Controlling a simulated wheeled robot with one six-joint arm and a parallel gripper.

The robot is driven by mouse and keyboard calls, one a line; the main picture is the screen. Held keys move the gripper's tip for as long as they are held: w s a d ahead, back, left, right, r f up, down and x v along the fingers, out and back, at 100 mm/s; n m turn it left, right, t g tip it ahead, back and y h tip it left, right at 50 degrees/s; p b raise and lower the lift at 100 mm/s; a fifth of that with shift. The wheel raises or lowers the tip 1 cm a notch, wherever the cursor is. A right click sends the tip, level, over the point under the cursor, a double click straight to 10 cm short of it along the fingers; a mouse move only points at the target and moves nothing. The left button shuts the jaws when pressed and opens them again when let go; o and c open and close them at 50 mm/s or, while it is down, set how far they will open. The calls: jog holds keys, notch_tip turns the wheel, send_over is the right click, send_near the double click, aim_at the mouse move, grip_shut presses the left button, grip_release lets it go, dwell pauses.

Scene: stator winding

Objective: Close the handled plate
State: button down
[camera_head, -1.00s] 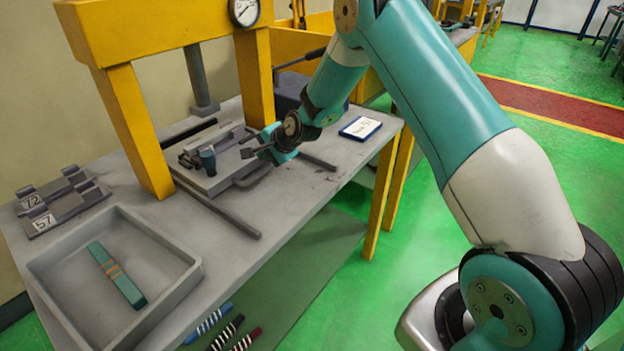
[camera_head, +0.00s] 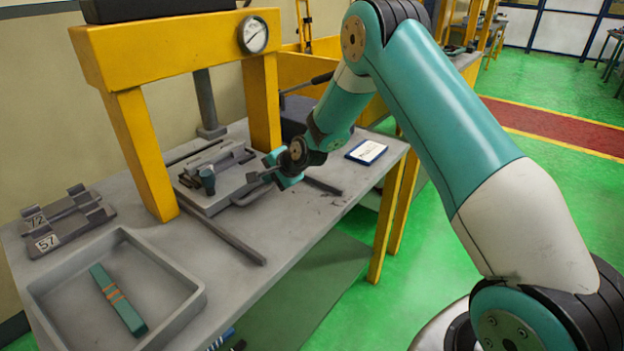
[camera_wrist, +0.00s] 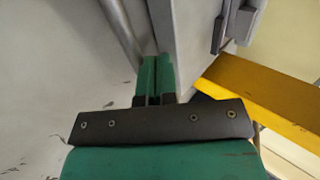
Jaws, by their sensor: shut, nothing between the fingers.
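The handled plate (camera_head: 222,196) is a flat grey plate on the bench under the yellow press. A loop handle (camera_head: 258,194) sticks out from its near right side. Grey blocks and a teal-topped peg stand on the plate. My gripper (camera_head: 254,177) is just above the plate's right edge, close to the handle; contact cannot be told. In the wrist view my green fingers (camera_wrist: 155,78) are together and empty, beside a grey edge (camera_wrist: 182,35) and a round grey bar (camera_wrist: 122,25).
The yellow press frame (camera_head: 145,150) with a gauge stands over the plate. Long bars lie left and right of it. A grey tray (camera_head: 45,305) with a teal striped piece is at front left, a numbered holder (camera_head: 70,232) behind it. A sign (camera_head: 366,152) lies at right.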

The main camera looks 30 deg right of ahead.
jog(key=s+f+v, duration=0.1)
jog(key=v, duration=1)
jog(key=s+a+r+n+g+y+p, duration=0.2)
jog(key=s+a+r+n+g, duration=0.2)
jog(key=s+a+r+n, duration=0.7)
jog(key=s+a+r+n+g+p, duration=0.1)
jog(key=s+r+n+g, duration=0.1)
jog(key=s, duration=1)
jog(key=s+a+r+n+g+h+p, duration=0.1)
jog(key=s+r+n+g, duration=0.1)
jog(key=s+r+n, duration=0.2)
jog(key=s+n, duration=0.3)
jog(key=s, duration=0.4)
jog(key=shift+s+a+r+g, duration=0.3)
jog(key=shift+s+a+r, duration=0.05)
jog(key=shift+a, duration=0.05)
jog(key=shift+d, duration=0.1)
